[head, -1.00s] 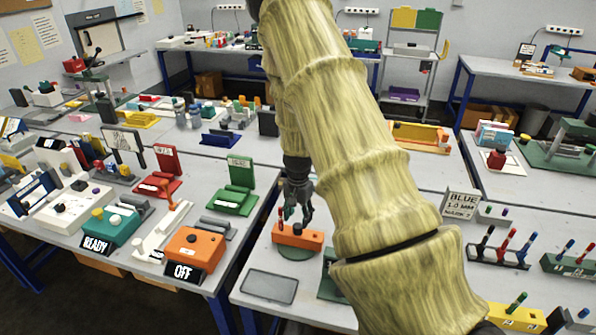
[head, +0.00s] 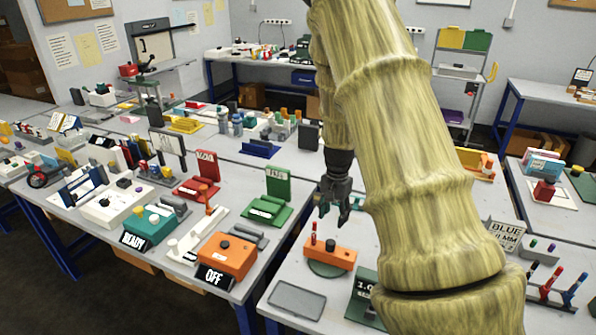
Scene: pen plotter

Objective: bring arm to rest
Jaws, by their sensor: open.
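My gripper (head: 334,212) hangs fingers down at the end of my arm, which fills the middle and right of the head view. Its fingers are apart, with nothing seen between them. It is above and slightly behind an orange block (head: 338,258) on a round dark green base. A red pen-like piece and a dark knob stand on the block. From this angle I cannot tell the exact height of the fingertips over the table. My arm hides part of the table behind it.
A grey flat tray (head: 297,300) lies in front of the orange block. To the left stand an orange box (head: 228,254) with an OFF sign, a teal READY box (head: 153,222) and a green holder (head: 268,208). Pen racks (head: 556,288) and a BLUE sign (head: 506,234) are at right.

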